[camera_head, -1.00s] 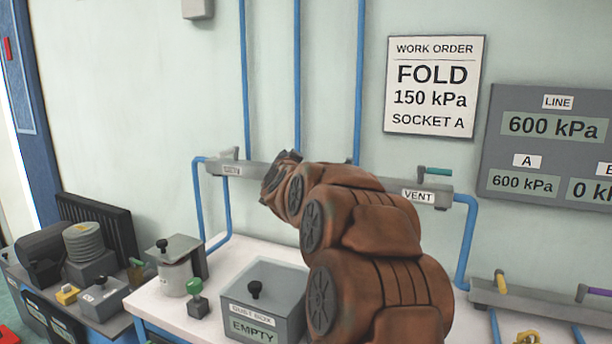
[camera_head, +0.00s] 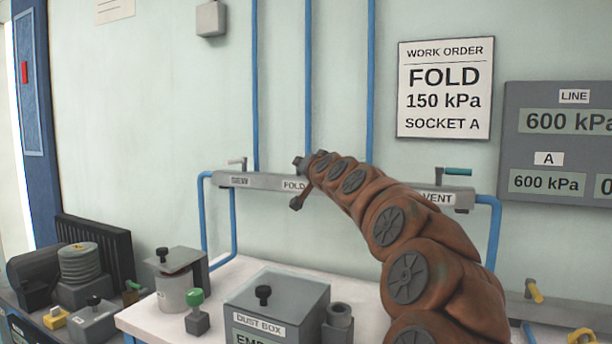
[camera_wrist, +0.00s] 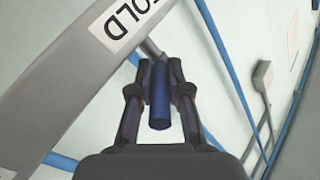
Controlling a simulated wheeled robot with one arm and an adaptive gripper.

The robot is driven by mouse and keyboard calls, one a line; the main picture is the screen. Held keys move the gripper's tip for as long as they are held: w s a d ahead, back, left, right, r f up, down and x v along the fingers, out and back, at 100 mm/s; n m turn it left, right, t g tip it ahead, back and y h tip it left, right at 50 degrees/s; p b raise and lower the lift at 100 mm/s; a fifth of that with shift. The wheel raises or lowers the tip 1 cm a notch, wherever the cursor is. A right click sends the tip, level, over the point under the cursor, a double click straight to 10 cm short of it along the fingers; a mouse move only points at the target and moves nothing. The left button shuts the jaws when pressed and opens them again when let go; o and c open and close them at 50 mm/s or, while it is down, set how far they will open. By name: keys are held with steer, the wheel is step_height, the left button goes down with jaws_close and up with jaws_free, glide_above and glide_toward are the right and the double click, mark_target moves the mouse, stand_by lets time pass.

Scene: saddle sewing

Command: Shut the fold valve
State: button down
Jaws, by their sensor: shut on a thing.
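The fold valve's dark blue handle (camera_wrist: 159,108) is between the two fingers of my gripper (camera_wrist: 159,92) in the wrist view, and the fingers are shut on it. The handle's grey stem joins the grey rail (camera_wrist: 65,75) beside the FOLD label (camera_wrist: 124,22). In the head view my arm reaches to the rail, and my gripper (camera_head: 303,165) shows small and dark just above the FOLD label (camera_head: 294,185). The handle is hidden there.
The rail also carries a SEW valve (camera_head: 238,163) at left and a VENT valve with a green handle (camera_head: 457,171) at right. The LINE and A displays (camera_head: 560,150) both read 600 kPa. A dust box (camera_head: 290,290) and a pot (camera_head: 175,290) stand on the bench below.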

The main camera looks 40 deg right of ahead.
steer(key=shift+y+b, duration=0.3)
stand_by(0.4)
steer(key=c, duration=1.1)
jaws_free()
steer(key=shift+s, duration=0.1)
steer(key=shift+v, duration=5.9)
steer(key=shift+f, duration=0.1)
steer(key=shift+c, duration=0.2)
